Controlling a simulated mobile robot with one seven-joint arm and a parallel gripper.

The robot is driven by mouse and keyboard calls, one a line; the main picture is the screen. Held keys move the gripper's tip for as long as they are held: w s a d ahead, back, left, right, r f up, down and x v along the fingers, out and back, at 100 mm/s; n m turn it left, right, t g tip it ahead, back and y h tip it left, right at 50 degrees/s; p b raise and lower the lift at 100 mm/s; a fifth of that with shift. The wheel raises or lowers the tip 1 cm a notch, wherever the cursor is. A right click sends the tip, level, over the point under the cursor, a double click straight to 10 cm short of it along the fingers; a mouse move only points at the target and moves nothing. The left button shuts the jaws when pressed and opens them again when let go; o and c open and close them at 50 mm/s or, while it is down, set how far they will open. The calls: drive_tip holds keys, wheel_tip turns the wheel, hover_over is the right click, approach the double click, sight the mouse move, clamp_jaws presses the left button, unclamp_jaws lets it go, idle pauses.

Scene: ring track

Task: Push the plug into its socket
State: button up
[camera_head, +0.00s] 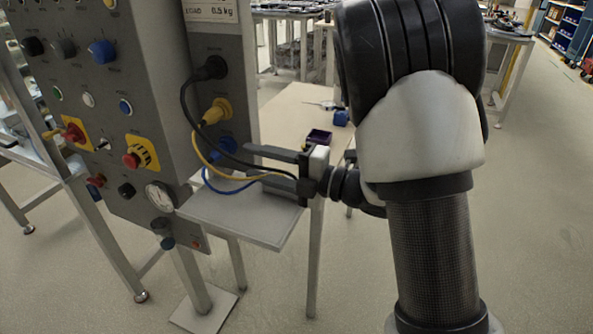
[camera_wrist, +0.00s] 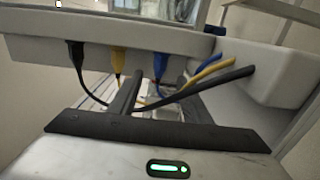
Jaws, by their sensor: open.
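A black plug (camera_head: 210,68), a yellow plug (camera_head: 217,111) and a blue plug (camera_head: 222,146) sit one above another on the side face of the grey panel box. The yellow plug shows a long body sticking out at a slant; how deep any plug sits cannot be told. In the wrist view the black plug (camera_wrist: 75,52), yellow plug (camera_wrist: 117,62) and blue plug (camera_wrist: 160,65) stand in a row. My gripper (camera_head: 256,164) is open, its fingers pointing at the box, apart from the plugs. The cables pass close to the fingers; the sockets are hidden behind the plugs.
A pale shelf (camera_head: 235,215) juts out below the plugs and under my gripper. The front panel (camera_head: 95,100) carries knobs, buttons and a round gauge (camera_head: 160,196). A table behind holds a small dark box (camera_head: 318,138) and a blue object (camera_head: 341,118).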

drive_tip(key=v, duration=0.9)
drive_tip(key=shift+d, duration=0.3)
drive_tip(key=shift+s, duration=0.1)
